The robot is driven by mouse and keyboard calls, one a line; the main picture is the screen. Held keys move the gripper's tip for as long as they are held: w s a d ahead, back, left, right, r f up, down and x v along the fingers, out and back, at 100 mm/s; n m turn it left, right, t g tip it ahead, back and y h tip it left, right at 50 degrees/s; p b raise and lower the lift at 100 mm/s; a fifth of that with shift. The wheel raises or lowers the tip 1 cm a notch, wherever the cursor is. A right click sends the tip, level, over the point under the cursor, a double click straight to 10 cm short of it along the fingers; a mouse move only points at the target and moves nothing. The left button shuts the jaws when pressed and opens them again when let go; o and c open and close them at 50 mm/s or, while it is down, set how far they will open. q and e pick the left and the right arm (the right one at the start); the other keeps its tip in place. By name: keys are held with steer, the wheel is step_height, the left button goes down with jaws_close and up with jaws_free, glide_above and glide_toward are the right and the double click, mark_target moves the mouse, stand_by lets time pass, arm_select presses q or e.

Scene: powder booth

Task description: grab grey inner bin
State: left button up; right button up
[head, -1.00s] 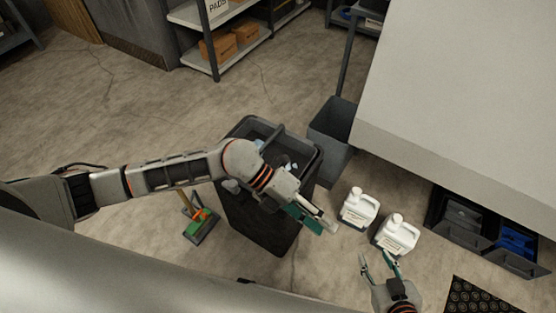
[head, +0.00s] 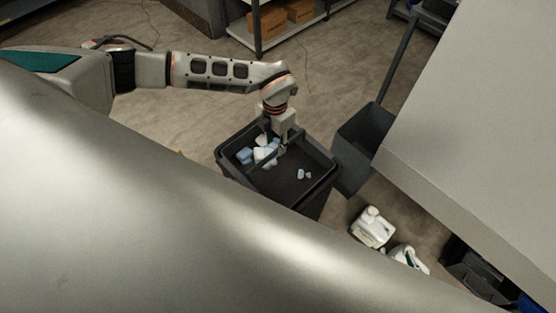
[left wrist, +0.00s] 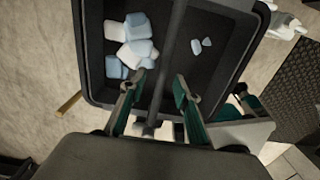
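The dark grey inner bin (head: 318,172) sits in the top of a black outer bin (head: 315,205). White and pale blue scraps (head: 262,152) lie in it, and a bar-like handle (left wrist: 172,55) crosses over it. Teal and grey parts at the right of that view may be my right gripper, mostly hidden.
Another grey bin (head: 358,145) stands just right of the outer bin, near a large pale panel (head: 470,130). White jugs (head: 372,228) stand on the floor to the right. Shelving with cardboard boxes (head: 272,20) is at the back. Floor behind the bin is clear.

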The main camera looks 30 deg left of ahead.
arm_select(q)
steer(key=f, duration=0.4)
steer(key=shift+d+f, duration=0.25)
steer(key=shift+d, duration=0.05)
jaws_close()
steer(key=shift+r, duration=0.1)
